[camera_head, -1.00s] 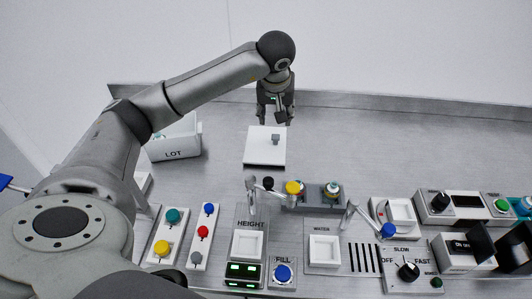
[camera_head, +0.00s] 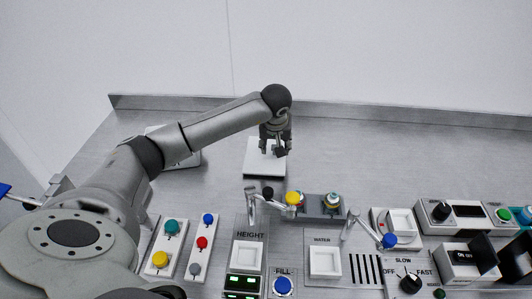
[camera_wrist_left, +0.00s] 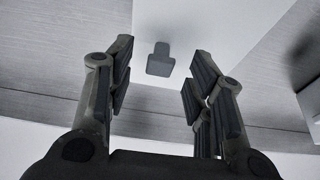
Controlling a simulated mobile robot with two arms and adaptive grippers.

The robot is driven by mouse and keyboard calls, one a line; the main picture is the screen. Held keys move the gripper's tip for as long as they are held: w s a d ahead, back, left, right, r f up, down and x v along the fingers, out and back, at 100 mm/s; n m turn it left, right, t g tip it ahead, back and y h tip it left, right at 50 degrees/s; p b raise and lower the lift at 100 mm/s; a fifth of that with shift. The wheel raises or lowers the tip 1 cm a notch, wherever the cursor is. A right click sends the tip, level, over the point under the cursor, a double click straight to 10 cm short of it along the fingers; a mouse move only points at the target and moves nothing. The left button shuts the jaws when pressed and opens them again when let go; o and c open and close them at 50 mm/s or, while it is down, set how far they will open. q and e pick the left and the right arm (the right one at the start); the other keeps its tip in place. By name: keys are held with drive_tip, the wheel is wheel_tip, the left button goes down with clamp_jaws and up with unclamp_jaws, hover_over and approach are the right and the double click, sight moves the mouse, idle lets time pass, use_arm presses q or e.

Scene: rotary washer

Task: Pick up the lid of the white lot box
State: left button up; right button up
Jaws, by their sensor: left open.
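The lid (camera_head: 262,170) is a flat white square with a small grey knob, lying on the steel table in the head view. My left gripper (camera_head: 276,150) is above it, fingers pointing down, and hides part of it and its knob. In the left wrist view the lid (camera_wrist_left: 200,22) lies ahead of the open fingers, and its grey knob (camera_wrist_left: 160,60) shows between them, not touched. The white lot box (camera_head: 188,157) stands to the left, mostly hidden by my left arm. My right gripper is not in view.
A panel of buttons, switches and dials runs along the front. The table is clear to the right of the lid, and a raised rim (camera_head: 400,112) runs behind.

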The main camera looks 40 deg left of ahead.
use_arm(q)
drive_tip(key=shift+x, duration=0.9)
drive_tip(key=shift+c, duration=0.2)
drive_tip(key=c, duration=1)
clamp_jaws()
drive_tip(key=shift+r, duration=0.2)
